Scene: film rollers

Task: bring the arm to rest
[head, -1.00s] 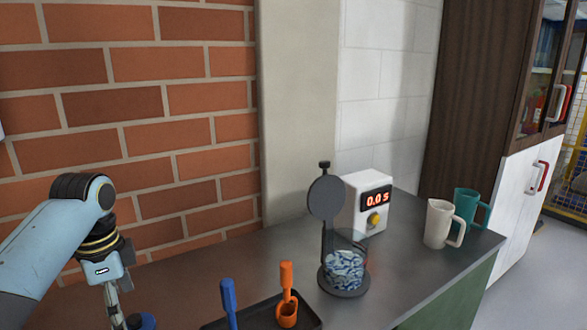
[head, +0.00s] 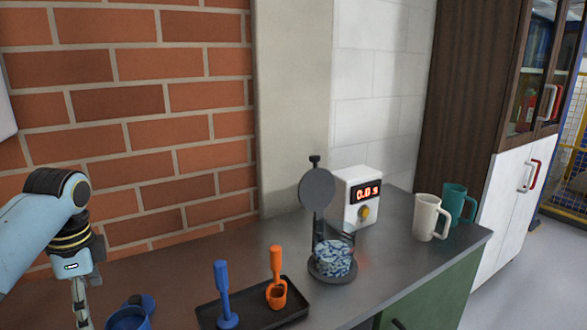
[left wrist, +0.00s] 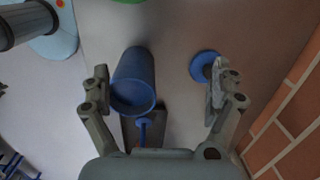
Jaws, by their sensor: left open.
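My left gripper (head: 82,318) hangs at the lower left of the head view, where its fingertips are cut off by the picture's edge. In the left wrist view the gripper (left wrist: 160,93) has its two fingers wide apart and is open. A blue cup-like piece (left wrist: 135,75) shows between the fingers, nearer the left one; no grip on it is seen. A blue cup (head: 130,318) also stands just right of the gripper in the head view. My right gripper is not in view.
A black tray (head: 262,318) holds a blue tool (head: 222,297) and an orange one (head: 277,280). Beyond stand a dark stand with a glass of blue bits (head: 333,260), a white timer box (head: 360,200) reading 0.0 s, and mugs (head: 428,217). A brick wall (head: 150,100) rises behind.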

